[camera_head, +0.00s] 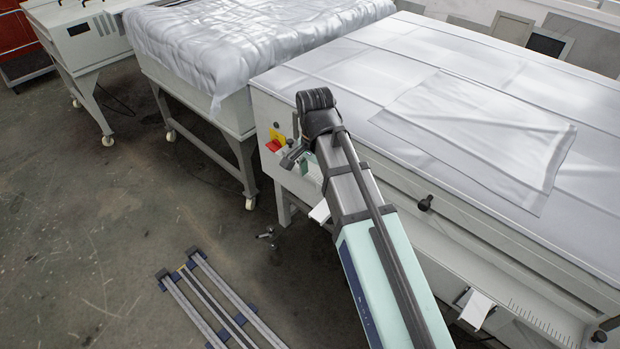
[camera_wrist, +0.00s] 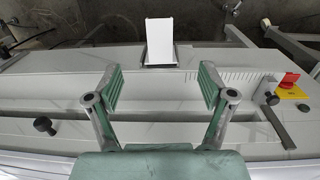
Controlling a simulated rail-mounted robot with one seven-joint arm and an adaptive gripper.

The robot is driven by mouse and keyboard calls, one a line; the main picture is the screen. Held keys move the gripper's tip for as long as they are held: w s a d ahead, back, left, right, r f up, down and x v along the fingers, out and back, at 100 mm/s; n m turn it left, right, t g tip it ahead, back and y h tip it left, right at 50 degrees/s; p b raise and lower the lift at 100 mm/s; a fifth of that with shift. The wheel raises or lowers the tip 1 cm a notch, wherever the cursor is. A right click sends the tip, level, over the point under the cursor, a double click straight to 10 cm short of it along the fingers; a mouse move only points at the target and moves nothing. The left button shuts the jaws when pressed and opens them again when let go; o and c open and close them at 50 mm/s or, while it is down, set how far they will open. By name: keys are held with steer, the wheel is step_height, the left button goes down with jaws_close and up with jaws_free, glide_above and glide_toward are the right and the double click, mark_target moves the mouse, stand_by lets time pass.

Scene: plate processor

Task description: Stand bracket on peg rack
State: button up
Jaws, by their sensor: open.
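My gripper (camera_wrist: 157,90) is open, with its two green-padded fingers well apart and nothing between them. In the head view the gripper (camera_head: 306,162) is partly hidden by my arm, near the machine's front left corner. In the wrist view a white flat piece (camera_wrist: 160,40) sits at a dark holder on the machine's side, beyond the fingertips and apart from them. It also shows in the head view (camera_head: 319,212), beside my arm. A similar white piece (camera_head: 477,309) sits farther right on that side. I cannot tell for sure which thing is the bracket or the peg rack.
A red and yellow switch (camera_wrist: 289,86) and a black knob (camera_wrist: 45,126) stick out from the machine side. A cloth-covered table (camera_head: 250,50) stands at the left. Metal rails with blue crosspieces (camera_head: 216,310) lie on the floor. Open floor lies at the left.

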mark_target(317, 215)
steer(key=f+p, duration=0.1)
steer(key=f, duration=0.4)
steer(key=f+p, duration=0.1)
steer(key=f, duration=0.5)
steer(key=f+p, duration=0.1)
steer(key=f, duration=0.5)
steer(key=shift+s+d+f+p, duration=0.1)
steer(key=shift+s+d+p, duration=0.15)
steer(key=shift+d+p, duration=0.05)
steer(key=c, duration=1.4)
steer(key=shift+o, duration=0.2)
steer(key=shift+r+p, duration=3.5)
steer(key=shift+r, duration=2)
